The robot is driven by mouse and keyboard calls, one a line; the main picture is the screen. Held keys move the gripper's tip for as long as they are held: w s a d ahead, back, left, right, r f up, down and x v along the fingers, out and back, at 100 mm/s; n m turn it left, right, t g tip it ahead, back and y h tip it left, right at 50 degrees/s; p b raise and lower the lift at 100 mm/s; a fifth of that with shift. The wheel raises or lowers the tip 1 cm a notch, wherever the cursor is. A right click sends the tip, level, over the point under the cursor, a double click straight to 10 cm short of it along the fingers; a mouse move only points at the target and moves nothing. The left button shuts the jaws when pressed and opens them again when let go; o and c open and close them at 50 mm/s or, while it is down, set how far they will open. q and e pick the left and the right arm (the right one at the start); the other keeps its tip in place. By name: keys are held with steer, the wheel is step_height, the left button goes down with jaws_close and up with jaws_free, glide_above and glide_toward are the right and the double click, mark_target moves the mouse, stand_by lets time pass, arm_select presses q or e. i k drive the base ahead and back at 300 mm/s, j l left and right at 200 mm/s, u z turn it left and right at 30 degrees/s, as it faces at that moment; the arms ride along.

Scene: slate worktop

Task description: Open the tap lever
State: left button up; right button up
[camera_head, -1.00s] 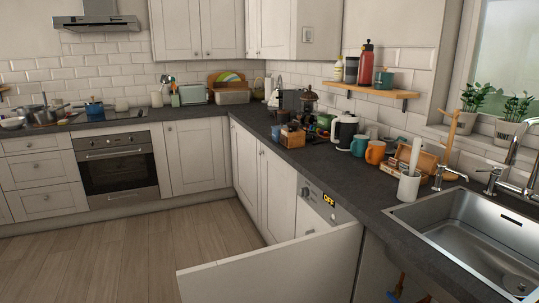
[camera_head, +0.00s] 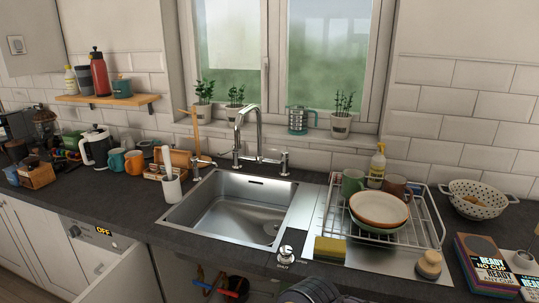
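A slim upright chrome piece with a short arm (camera_head: 236,157) stands just left of the spout and looks like the tap lever. Its exact setting is too small to tell. I see no water running from the spout. Neither of my grippers shows. A dark rounded part at the bottom edge, right of centre, looks like part of my own arm, well in front of the tap.
A white utensil holder (camera_head: 172,188) and a wooden box (camera_head: 178,160) stand left of the sink. A dish rack (camera_head: 436,228) with bowls and mugs is on the right. An open cabinet door (camera_head: 118,280) juts out lower left.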

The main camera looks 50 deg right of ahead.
mark_target(285, 154)
steer(key=z, duration=1.7)
steer(key=i+j, duration=0.4)
steer(key=i, duration=0.15)
steer(key=i+j, duration=0.35)
steer(key=i, duration=0.25)
